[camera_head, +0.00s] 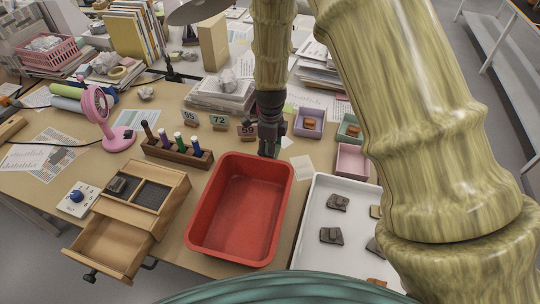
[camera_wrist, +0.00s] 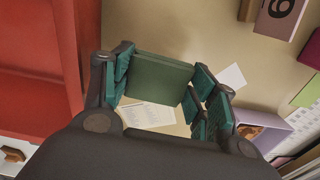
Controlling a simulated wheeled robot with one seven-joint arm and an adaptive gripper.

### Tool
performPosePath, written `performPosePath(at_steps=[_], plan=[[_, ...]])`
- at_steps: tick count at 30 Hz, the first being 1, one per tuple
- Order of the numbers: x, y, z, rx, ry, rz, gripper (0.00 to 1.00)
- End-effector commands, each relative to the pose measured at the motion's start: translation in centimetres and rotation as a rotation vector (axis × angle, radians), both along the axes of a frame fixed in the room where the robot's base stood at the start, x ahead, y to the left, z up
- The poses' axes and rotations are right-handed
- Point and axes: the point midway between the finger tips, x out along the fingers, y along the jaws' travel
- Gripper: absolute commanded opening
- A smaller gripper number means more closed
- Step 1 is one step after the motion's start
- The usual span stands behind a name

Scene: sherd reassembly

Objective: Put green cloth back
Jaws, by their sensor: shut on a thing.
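The green cloth (camera_wrist: 158,78) shows in the wrist view as a dark green, flat-faced folded block between the teal-padded fingers. My gripper (camera_wrist: 160,88) is shut on it, above the tan tabletop. In the head view my gripper (camera_head: 269,148) points down just behind the far edge of the red bin (camera_head: 289,183). There the cloth is too small and covered to make out clearly. I cannot tell whether it touches the table.
A wooden marker rack (camera_head: 178,152) and number cards (camera_head: 219,121) stand left of my gripper. Purple (camera_head: 299,128), green and pink (camera_head: 352,172) small boxes stand to its right. A white tray (camera_head: 309,217) holds several sherds. A wooden box has its drawer (camera_head: 106,243) open.

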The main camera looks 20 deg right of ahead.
Motion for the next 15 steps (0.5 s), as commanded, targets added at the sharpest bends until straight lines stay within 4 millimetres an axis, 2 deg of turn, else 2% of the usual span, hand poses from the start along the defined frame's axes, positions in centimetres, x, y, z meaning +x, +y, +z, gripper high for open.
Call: performPosePath(at_steps=[9, 15], plan=[[0.0, 0.1, -3.3, 0.000, 0.000, 0.003, 0.32], [0.1, 0.1, -3.6, -0.001, -0.001, 0.002, 0.32]])
